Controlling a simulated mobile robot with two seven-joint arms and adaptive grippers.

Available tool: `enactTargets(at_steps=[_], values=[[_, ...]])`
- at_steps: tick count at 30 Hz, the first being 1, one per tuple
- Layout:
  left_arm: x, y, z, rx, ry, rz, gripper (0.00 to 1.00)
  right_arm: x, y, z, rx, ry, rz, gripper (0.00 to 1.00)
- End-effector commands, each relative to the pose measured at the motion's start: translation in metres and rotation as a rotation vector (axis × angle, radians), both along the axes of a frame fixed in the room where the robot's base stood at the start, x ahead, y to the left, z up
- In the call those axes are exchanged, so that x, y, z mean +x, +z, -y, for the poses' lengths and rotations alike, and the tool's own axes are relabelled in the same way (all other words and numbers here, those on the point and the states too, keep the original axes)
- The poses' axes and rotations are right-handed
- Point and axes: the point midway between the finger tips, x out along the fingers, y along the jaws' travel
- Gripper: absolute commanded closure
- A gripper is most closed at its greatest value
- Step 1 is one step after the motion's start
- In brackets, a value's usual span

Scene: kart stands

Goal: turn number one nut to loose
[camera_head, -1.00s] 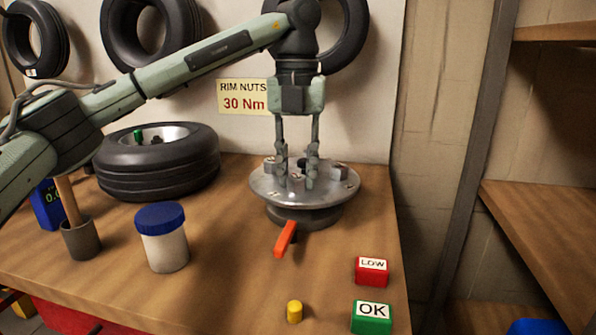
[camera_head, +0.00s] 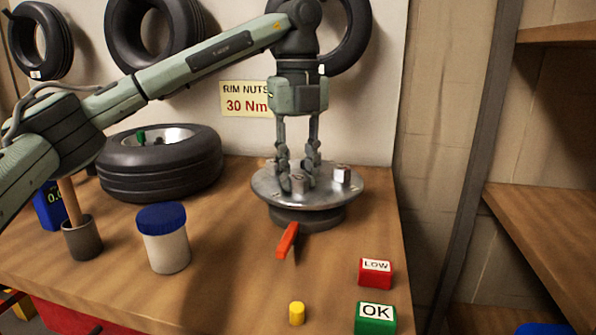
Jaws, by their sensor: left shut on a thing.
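A round grey metal rim plate (camera_head: 328,199) sits on a dark base on the wooden bench. A silver nut (camera_head: 342,174) stands at its right side. Another nut (camera_head: 299,184) shows at the front, between my fingertips. My left gripper (camera_head: 298,178) points straight down over the left half of the plate and is shut on this front nut as far as I can see. The fingers hide part of the plate and any nuts behind them. I cannot read a number on any nut. An orange lever (camera_head: 288,240) sticks out at the front of the base. My right gripper is out of view.
A tyre (camera_head: 160,170) lies on the bench at the left. A blue-lidded jar (camera_head: 165,240), a grey cup (camera_head: 82,240), a yellow peg (camera_head: 297,313), a red LOW block (camera_head: 376,272) and a green OK block (camera_head: 375,318) stand nearer. A RIM NUTS 30 Nm sign (camera_head: 245,99) hangs behind.

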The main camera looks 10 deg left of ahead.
Motion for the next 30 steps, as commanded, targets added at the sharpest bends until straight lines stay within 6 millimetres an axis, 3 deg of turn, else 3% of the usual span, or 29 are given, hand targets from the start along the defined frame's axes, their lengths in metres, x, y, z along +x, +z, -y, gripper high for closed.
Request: enactTargets(at_steps=[10,11,15,25,30], values=[[0.0,0.001,-0.001,0.0,0.005,0.001,1.0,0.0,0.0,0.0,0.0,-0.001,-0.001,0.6],[0.0,0.001,-0.001,0.0,0.005,0.001,0.71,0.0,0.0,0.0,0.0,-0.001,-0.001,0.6],[0.0,0.001,-0.001,0.0,0.004,0.001,0.53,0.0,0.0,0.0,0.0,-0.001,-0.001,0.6],[0.0,0.003,0.0,0.0,0.003,0.001,0.53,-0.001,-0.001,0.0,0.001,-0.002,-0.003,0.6],[0.0,0.024,0.0,-0.002,0.003,0.004,0.53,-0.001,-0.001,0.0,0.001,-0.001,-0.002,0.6]])
